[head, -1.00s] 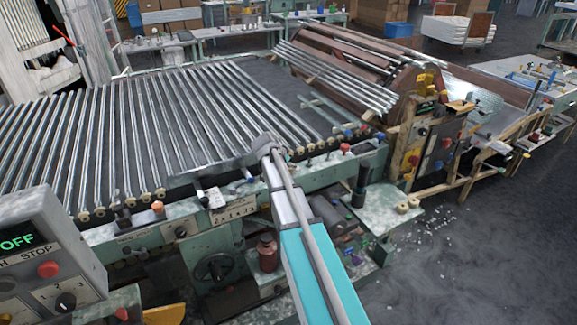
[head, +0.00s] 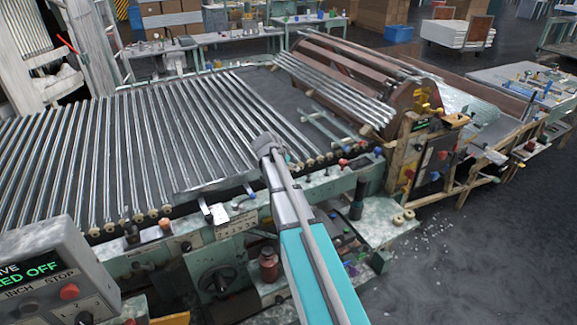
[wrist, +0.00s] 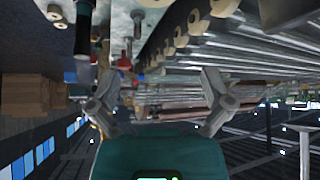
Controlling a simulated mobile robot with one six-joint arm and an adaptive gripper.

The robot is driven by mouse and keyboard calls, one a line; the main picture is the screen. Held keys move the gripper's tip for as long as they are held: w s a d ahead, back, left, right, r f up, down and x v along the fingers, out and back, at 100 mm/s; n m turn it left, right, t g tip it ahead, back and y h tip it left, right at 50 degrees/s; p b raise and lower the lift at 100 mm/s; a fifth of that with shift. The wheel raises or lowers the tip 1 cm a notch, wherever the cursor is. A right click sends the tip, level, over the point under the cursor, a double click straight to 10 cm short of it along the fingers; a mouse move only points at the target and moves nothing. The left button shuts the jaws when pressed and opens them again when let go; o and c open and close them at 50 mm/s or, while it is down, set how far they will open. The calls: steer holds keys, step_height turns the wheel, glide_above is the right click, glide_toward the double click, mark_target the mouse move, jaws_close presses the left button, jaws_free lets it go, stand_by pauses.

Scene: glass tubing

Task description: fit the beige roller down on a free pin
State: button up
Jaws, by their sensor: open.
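A row of beige rollers (head: 138,216) sits along the machine's front rail at the tube ends; this row also shows in the wrist view (wrist: 181,40). I cannot clearly tell which pins are free. My gripper (wrist: 157,82) is open and empty, its fingers spread wide, apart from the rollers.
Glass tubes (head: 130,150) cover the dark bed. A red knob (head: 343,162) and a dark upright cylinder (head: 357,198) stand near the shelf. The control box (head: 50,275) is at the lower left. The floor (head: 470,265) at the right is open.

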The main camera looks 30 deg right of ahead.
steer(key=shift+r+p, duration=0.75)
steer(key=shift+r, duration=0.25)
stand_by(0.4)
steer(key=s+a+f+n+g+y, duration=0.1)
steer(key=s+a+f+n+y, duration=0.1)
steer(key=s+a+n, duration=0.4)
steer(key=s+a+f+n+g+y, duration=0.2)
steer(key=s+a+n+y, duration=0.2)
steer(key=s+a, duration=1.3)
steer(key=s+n, duration=0.3)
steer(key=shift+a+y, duration=0.25)
steer(key=shift+y, duration=0.15)
steer(key=shift+c, duration=0.3)
